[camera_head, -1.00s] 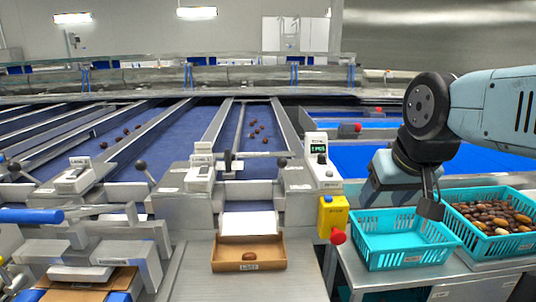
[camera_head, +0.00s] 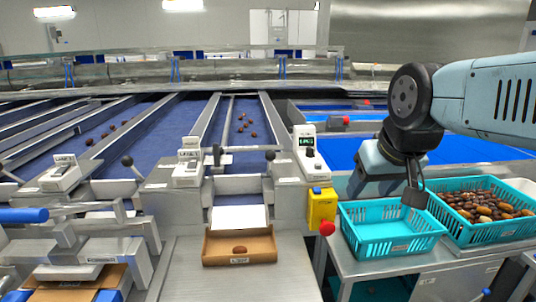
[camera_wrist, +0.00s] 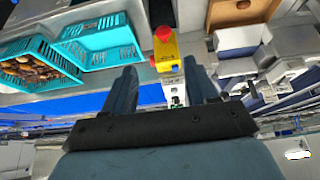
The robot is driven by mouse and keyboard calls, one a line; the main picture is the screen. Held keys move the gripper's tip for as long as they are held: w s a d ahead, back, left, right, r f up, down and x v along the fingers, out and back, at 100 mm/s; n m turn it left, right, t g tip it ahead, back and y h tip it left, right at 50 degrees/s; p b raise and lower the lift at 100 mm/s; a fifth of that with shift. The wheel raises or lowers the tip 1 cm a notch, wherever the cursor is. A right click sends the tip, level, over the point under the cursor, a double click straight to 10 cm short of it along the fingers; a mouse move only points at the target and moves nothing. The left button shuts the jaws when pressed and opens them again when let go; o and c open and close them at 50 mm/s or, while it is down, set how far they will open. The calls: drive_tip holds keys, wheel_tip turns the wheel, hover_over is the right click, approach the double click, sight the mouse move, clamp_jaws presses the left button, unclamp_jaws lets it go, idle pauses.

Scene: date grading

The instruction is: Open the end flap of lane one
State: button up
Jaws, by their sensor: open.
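The end of lane one (camera_head: 243,140) is at the picture's middle in the head view, with several brown dates on its blue belt. A grey end panel (camera_head: 238,185), which looks like the flap, stands across it, above a white chute (camera_head: 240,217). A bar with black knobs (camera_head: 270,155) crosses the lane just above; whether it works the flap I cannot tell. My gripper is to the right, over the teal baskets, well apart from the flap. In the wrist view my gripper (camera_wrist: 162,85) is open and empty, its two fingers spread.
A cardboard tray (camera_head: 240,261) holding one date sits below the chute. A yellow box with a red button (camera_head: 322,208) stands between lane and baskets. An empty teal basket (camera_head: 392,230) and a date-filled one (camera_head: 482,239) are at right. Another lane's lever (camera_head: 127,160) is at left.

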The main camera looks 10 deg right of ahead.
drive_tip(key=shift+o, duration=0.2)
wheel_tip(320, 180, up, 6)
drive_tip(key=f+m+g+y, duration=0.1)
drive_tip(key=m+g+y, duration=0.1)
drive_tip(key=m+g, duration=0.35)
hover_over(269, 162)
drive_tip(key=s+d, duration=0.2)
drive_tip(key=m+t, duration=0.1)
drive_tip(key=f, duration=0.4)
drive_tip(key=a+f, duration=0.1)
drive_tip(key=f, duration=0.3)
drive_tip(key=w+a+f, duration=0.1)
drive_tip(key=f, duration=0.3)
drive_tip(key=shift+w+f, duration=0.1)
drive_tip(key=shift+f, duration=0.2)
drive_tip(key=shift+c, duration=0.2)
clamp_jaws()
